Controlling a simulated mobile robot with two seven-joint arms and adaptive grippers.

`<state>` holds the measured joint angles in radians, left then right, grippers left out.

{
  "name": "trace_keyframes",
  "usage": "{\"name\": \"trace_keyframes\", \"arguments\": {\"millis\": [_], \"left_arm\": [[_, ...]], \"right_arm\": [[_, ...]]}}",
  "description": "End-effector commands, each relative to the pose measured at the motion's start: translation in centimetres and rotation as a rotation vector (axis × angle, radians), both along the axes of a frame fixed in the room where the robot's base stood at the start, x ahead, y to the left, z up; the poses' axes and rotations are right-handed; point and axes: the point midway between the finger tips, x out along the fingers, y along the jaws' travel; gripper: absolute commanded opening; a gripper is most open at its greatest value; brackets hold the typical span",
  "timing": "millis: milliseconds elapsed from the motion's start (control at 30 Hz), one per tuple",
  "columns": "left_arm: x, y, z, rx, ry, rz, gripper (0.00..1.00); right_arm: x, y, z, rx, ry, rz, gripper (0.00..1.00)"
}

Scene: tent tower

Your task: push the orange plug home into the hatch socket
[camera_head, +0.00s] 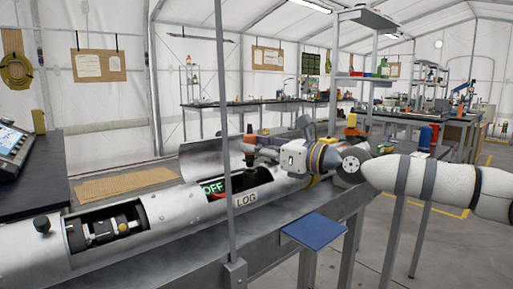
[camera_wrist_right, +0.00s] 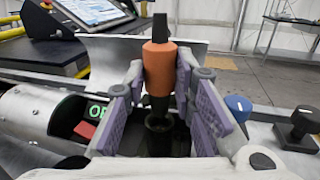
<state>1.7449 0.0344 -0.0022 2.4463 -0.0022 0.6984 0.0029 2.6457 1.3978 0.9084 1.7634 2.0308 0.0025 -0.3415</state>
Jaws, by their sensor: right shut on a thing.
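The orange plug (camera_wrist_right: 160,68) stands upright in the right wrist view, with a dark cap on top and a dark lower body. My right gripper (camera_wrist_right: 161,85) is shut on it, its purple-padded fingers on either side. Below it is a dark round ring, likely the hatch socket (camera_wrist_right: 158,125); whether the plug touches it I cannot tell. In the head view my right gripper (camera_head: 256,153) reaches in from the right over the open hatch (camera_head: 238,184) of the silver cylinder (camera_head: 165,208); the plug is mostly hidden there. My left gripper is not in view.
A raised curved cover (camera_head: 205,158) stands behind the hatch. Inside are a green-lit OFF sign (camera_head: 212,187) and a red part (camera_wrist_right: 85,130). A blue knob (camera_wrist_right: 238,106) and a black knob (camera_wrist_right: 302,122) stand to the right. A thin upright post (camera_head: 228,110) stands in front.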

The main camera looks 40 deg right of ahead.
Motion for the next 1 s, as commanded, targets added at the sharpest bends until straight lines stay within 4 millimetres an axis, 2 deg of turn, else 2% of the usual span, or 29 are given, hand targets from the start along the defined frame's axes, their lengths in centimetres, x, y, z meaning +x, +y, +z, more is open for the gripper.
{"name": "trace_keyframes", "arguments": {"millis": [1000], "left_arm": [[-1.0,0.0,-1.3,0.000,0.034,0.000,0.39]], "right_arm": [[0.0,0.0,-2.7,0.000,0.003,0.000,0.00]]}}
